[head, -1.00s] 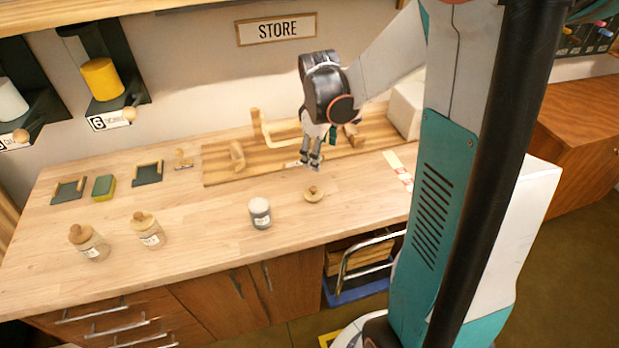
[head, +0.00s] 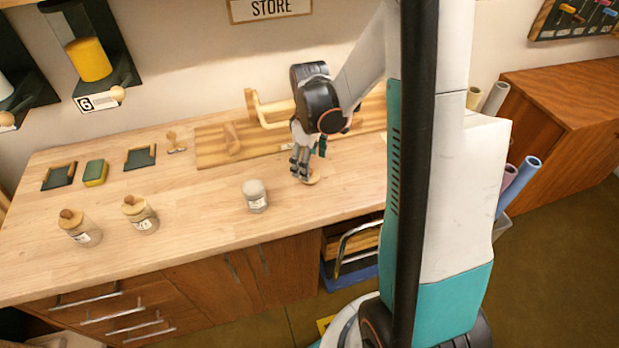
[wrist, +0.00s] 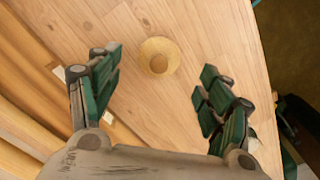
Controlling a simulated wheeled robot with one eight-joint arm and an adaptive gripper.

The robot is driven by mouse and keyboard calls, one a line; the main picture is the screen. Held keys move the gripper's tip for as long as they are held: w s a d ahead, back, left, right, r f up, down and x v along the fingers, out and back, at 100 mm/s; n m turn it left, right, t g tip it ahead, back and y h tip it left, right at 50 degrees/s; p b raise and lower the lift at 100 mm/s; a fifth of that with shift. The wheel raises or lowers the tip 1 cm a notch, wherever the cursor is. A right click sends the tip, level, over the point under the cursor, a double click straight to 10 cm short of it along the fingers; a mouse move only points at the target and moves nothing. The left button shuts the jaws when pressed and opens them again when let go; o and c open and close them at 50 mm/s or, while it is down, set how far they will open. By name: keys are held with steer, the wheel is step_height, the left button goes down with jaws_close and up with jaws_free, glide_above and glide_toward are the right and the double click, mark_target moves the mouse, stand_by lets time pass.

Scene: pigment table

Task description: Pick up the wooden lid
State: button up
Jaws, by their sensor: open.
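The loose wooden lid (head: 309,178) lies flat on the worktop, a round disc with a knob. In the wrist view the lid (wrist: 159,57) lies ahead of my gripper and between the lines of its two fingers, with its knob showing. My gripper (head: 302,172) is right by the lid in the head view and hides part of it. In the wrist view my gripper (wrist: 157,85) has its fingers wide apart with nothing between them. An open jar with pale contents (head: 255,196) stands on the worktop left of the lid.
Two jars with wooden lids, one (head: 140,214) and another (head: 80,228), stand farther left. A wooden board with a handle-like frame (head: 215,150) lies behind the lid. A stamp (head: 175,143) and a green-yellow sponge (head: 95,173) lie back left.

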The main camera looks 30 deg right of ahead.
step_height(320, 180, down, 4)
steer(key=shift+w+f+b, duration=0.1)
steer(key=shift+f+b, duration=0.1)
steer(key=shift+b, duration=0.45)
steer(key=c, duration=0.9)
steer(key=shift+r, duration=0.1)
